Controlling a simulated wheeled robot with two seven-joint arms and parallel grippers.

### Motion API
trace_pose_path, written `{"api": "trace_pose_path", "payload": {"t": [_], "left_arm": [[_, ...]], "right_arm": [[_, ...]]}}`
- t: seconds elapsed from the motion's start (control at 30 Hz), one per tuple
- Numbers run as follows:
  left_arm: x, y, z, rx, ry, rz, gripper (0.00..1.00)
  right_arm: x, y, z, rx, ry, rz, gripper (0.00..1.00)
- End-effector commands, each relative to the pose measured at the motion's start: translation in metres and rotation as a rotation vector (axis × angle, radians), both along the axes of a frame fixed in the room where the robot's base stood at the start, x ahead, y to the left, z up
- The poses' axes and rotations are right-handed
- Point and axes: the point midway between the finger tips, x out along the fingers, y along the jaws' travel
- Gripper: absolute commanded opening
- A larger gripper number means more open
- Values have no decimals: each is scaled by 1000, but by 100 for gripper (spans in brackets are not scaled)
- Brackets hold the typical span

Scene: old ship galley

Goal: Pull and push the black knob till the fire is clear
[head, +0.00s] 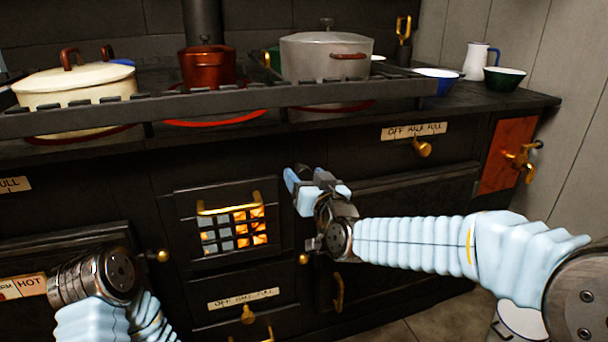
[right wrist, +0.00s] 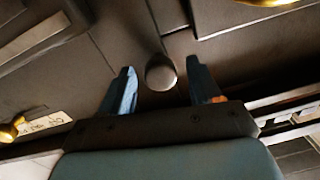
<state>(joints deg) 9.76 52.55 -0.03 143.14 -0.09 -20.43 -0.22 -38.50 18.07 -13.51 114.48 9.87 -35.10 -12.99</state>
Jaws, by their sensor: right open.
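The black knob (right wrist: 161,72) shows in the right wrist view as a dark, rounded knob on the stove front. It lies between the two blue fingers of my right gripper (right wrist: 158,88), with a gap on both sides. In the head view my right gripper (head: 314,188) is open at the stove front, right of the fire door, and I cannot clearly make out the knob there. The fire (head: 257,226) glows orange behind the right part of the barred window; the left panes look pale grey. My left arm shows at the lower left, without its fingers.
Brass knobs (head: 422,149) and a brass door handle (head: 228,207) stick out from the stove front. Pots, including a grey one (head: 326,58), stand behind the rail (head: 240,101). Floor (head: 440,322) is visible at the lower right.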

Motion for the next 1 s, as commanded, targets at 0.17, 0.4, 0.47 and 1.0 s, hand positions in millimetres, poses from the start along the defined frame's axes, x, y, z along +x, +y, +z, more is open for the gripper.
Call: {"api": "trace_pose_path", "payload": {"t": [0.17,0.4,0.47,1.0], "left_arm": [[0,0,1,0,0,0,43],[0,0,1,0,0,0,43],[0,0,1,0,0,0,43],[0,0,1,0,0,0,43]], "right_arm": [[14,5,0,0,0,0,63],[15,5,0,0,0,0,63],[15,5,0,0,0,0,61],[15,5,0,0,0,0,0]]}}
